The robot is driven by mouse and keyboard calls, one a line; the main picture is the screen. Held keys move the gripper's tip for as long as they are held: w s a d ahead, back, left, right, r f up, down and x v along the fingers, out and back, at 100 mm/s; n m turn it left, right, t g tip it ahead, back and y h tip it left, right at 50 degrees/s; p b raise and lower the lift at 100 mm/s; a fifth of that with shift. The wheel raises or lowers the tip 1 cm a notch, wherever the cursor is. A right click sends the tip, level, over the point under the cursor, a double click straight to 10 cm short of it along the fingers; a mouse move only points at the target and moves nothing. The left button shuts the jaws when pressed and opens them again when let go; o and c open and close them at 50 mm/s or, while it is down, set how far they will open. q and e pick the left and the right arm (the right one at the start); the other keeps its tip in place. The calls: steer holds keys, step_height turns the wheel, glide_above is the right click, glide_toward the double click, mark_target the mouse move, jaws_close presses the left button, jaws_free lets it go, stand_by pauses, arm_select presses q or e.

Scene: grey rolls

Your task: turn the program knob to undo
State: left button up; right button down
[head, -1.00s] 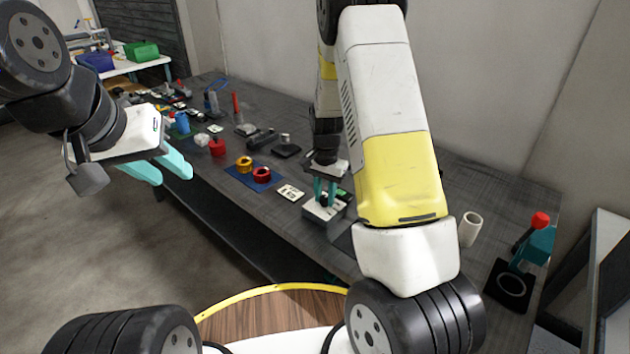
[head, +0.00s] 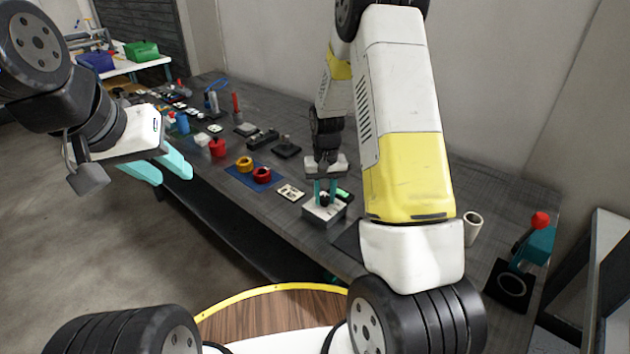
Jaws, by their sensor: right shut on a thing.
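The program knob (head: 325,200) is a small black knob on top of a light grey box (head: 318,217) on the bench. My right gripper (head: 325,195) points straight down over the box, its teal fingers shut on the knob from both sides. The fingers hide part of the knob, and I cannot read which mark it points to. A small green patch (head: 343,194) shows on the box behind the fingers. My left gripper (head: 165,172) hangs in the air at the left, in front of the bench, with its two teal fingers apart and nothing between them.
A card with pale markings (head: 291,193) lies just left of the box. A white roll (head: 472,227) and a teal lever device with a red ball (head: 538,222) stand at the right.

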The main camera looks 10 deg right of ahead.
mark_target(325, 198)
steer(key=shift+n, duration=0.3)
steer(key=c, duration=1.1)
jaws_free()
steer(key=shift+r, duration=0.1)
step_height(325, 198, up, 8)
steer(key=shift+f, duration=0.15)
